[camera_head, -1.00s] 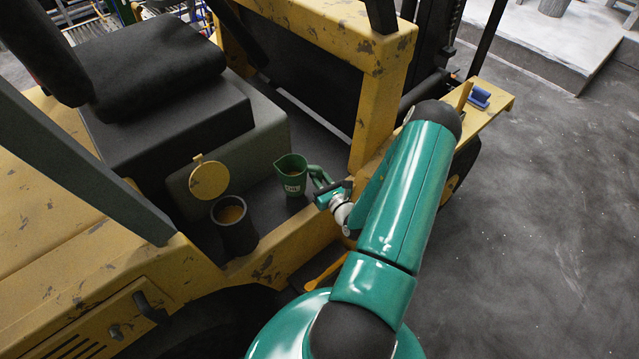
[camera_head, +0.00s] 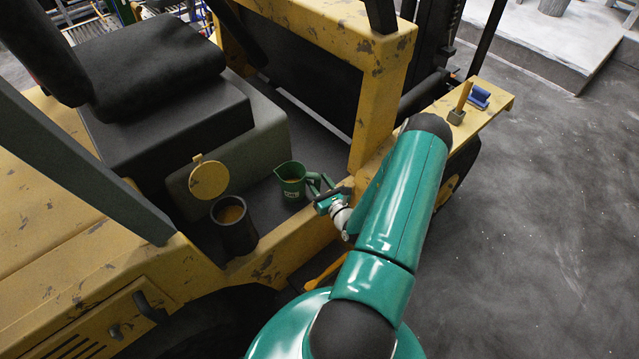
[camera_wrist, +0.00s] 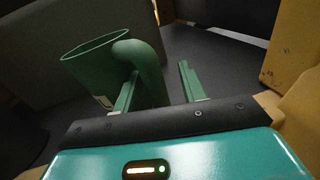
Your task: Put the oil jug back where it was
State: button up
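The green oil jug (camera_head: 291,186) stands on the dark forklift floor, its handle towards my gripper (camera_head: 321,186). In the wrist view the jug (camera_wrist: 92,62) is at the left, and its curved handle lies between the two green fingers of my gripper (camera_wrist: 158,86). A gap shows between the handle and the right finger, so the gripper looks open around the handle. The left finger overlaps the handle and jug. A black filler neck (camera_head: 236,238) with amber liquid stands left of the jug, its round yellow lid (camera_head: 209,180) raised behind it.
The black seat (camera_head: 155,65) and its grey base are behind and left. A yellow post (camera_head: 377,105) rises right of the jug. A blue item (camera_head: 479,97) and a small upright piece (camera_head: 458,106) rest on the yellow fender. Open floor lies at right.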

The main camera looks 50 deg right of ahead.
jog(key=shift+r, duration=0.15)
jog(key=v, duration=1.2)
jog(key=w+a+r+n+y, duration=0.7)
jog(key=w+r+n+y, duration=0.15)
jog(key=r+y, duration=0.2)
jog(key=w+a+r+n+g+y, duration=0.2)
jog(key=a+r+n+g+y, duration=0.65)
jog(key=a+r+n, duration=0.4)
jog(key=s+a+r+n+g+h, duration=0.55)
jog(key=a+r+n+g, duration=0.2)
jog(key=a+n, duration=0.35)
jog(key=s+a+r+n+t+h, duration=0.1)
jog(key=s+r+n+t+h, duration=0.1)
jog(key=s+r+n+h, duration=0.1)
jog(key=s+a+r+n+t+h, duration=0.1)
jog(key=s+r+n+t+h, duration=0.1)
jog(key=r+n+h, duration=0.3)
jog(key=v, duration=0.3)
jog(key=shift+r, duration=0.5)
